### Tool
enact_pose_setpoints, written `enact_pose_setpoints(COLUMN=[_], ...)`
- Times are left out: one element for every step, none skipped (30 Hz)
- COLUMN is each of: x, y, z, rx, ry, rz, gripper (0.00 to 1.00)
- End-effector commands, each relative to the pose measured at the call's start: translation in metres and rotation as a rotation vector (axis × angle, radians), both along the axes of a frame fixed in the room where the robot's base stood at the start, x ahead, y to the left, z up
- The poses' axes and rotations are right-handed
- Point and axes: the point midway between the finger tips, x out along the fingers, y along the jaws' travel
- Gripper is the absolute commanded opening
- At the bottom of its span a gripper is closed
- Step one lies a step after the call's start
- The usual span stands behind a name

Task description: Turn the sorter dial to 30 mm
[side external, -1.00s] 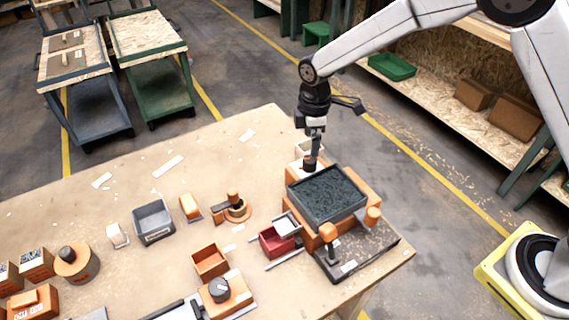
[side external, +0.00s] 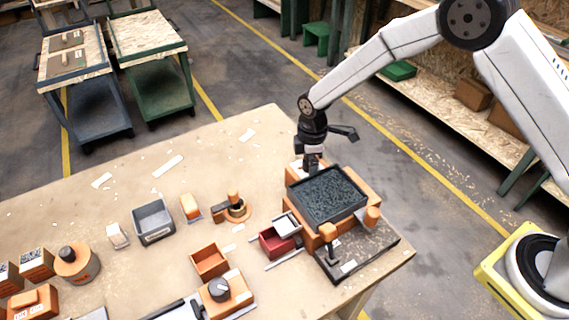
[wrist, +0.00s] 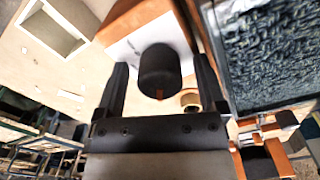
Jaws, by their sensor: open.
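The sorter (side external: 369,198) is an orange machine with a dark-filled grey tray (side external: 330,193) on top, at the table's right corner. Its dial seems to be the black round knob (wrist: 160,68) on a white plate, with a small orange mark on its near edge. My gripper (side external: 312,163) points down at the sorter's back left corner. In the wrist view my gripper (wrist: 162,80) is open, with one finger on each side of the knob and visible gaps. The fingers hide most of the knob in the side view. No scale numbers are readable.
The tray wall stands close to the right finger in the wrist view. A second black knob (side external: 219,288) sits on an orange block at the front. A red bin (side external: 276,243), an orange box (side external: 210,260) and a grey bin (side external: 153,221) stand to the left.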

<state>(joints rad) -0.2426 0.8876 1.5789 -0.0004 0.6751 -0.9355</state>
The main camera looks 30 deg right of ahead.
Motion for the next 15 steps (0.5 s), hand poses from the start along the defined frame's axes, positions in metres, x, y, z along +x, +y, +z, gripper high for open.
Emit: enact_pose_setpoints(x=[0.0001, 0.0001, 0.0001, 0.0001, 0.0001, 0.0001, 0.0001, 0.0001, 0.0, 0.0, 0.0, 0.0, 0.0, 0.0, 0.0], y=[0.0001, 0.0001, 0.0001, 0.0001, 0.0001, 0.0, 0.0, 0.0, 0.0, 0.0, 0.0, 0.0, 0.0, 0.0, 0.0], z=[-0.0004, -0.0004, -0.0004, -0.0004, -0.0004, -0.0003, -0.0003, -0.0003, -0.0003, -0.0003, -0.0003, -0.0002, -0.0002, -0.0002, -0.0002], rx=[0.0, 0.0, 0.0, 0.0, 0.0, 0.0, 0.0, 0.0, 0.0, 0.0, 0.0, 0.0, 0.0, 0.0, 0.0], ry=[0.0, 0.0, 0.0, 0.0, 0.0, 0.0, 0.0, 0.0, 0.0, 0.0, 0.0, 0.0, 0.0, 0.0, 0.0], rz=[0.0, 0.0, 0.0, 0.0, 0.0, 0.0, 0.0, 0.0, 0.0, 0.0, 0.0, 0.0, 0.0, 0.0, 0.0], gripper=[0.9, 0.9, 0.9, 0.9, 0.9, 0.9, 0.84, 0.74, 0.62, 0.52, 0.43, 0.3, 0.2, 0.11, 0.0])
